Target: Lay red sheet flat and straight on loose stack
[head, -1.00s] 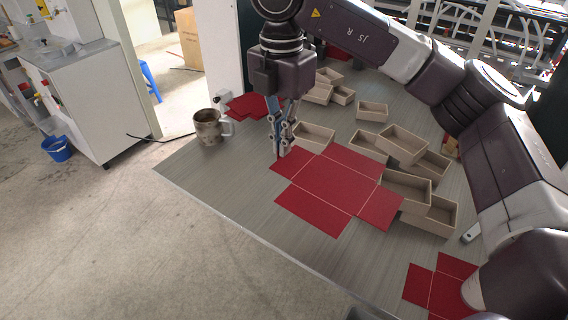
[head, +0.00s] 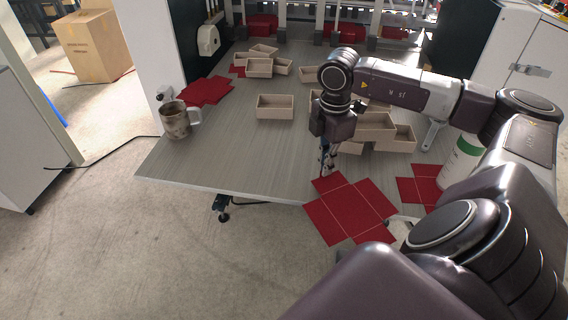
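A red cross-shaped sheet (head: 350,211) with pale fold lines is at the table's front edge, partly beyond it, and looks held just above the table. My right gripper (head: 326,170) points down at the sheet's back flap and appears shut on it. The fingertips are small and partly blend with the sheet. Overlapping red sheets (head: 205,92) lie as a loose, uneven stack at the table's back left, well away from the gripper. Another red cross-shaped piece (head: 420,188) lies to the right, partly hidden by my arm. My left gripper is out of view.
A mug (head: 176,120) stands at the left corner, close to the loose stack. Several beige box trays sit mid-table, one alone (head: 275,107) and others behind my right gripper. A white bottle with a green band (head: 461,160) stands at right. The front-left tabletop (head: 235,160) is clear.

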